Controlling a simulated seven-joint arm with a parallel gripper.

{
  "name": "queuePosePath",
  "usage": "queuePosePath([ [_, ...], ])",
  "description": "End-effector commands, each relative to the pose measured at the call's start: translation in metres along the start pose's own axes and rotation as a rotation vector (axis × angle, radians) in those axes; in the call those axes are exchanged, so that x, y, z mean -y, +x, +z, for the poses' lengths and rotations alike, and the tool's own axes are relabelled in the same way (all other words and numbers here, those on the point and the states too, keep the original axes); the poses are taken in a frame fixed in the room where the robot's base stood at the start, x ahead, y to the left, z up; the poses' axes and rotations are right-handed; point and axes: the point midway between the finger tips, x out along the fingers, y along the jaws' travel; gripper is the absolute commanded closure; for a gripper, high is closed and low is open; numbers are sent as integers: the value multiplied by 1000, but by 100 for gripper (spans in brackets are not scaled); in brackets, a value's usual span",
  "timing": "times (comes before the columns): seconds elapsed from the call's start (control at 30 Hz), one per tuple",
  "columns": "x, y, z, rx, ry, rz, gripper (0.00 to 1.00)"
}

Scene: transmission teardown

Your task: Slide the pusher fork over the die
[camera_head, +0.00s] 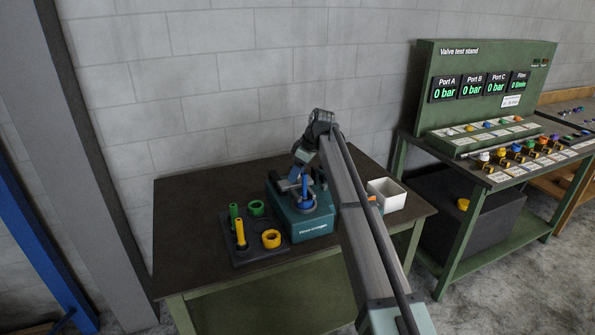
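A teal machine (312,228) with lettering on its front stands on the dark table. On its top is a round blue part (305,203) with an upright blue piece rising from it; this may be the die, but it is too small to be sure. I cannot make out the pusher fork as a separate part. My gripper (299,177) is at the end of the arm, just above the machine's top. Its fingertips are small and dark, so I cannot tell whether they are open, shut or touching the blue part.
A dark tray (252,254) left of the machine holds green and yellow pins and rings. A white bin (387,194) stands right of it, partly behind my arm. A green valve test stand (484,85) is at the right. The table's left part is clear.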

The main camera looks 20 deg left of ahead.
Motion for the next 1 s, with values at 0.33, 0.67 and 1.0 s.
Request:
queuePosePath([
  [0.33, -1, -11, -1, -3, -1, 3, 42],
  [0.67, -2, -71, -1, -2, 0, 3, 42],
  [1.0, -1, -124, -1, -1, 0, 1, 42],
])
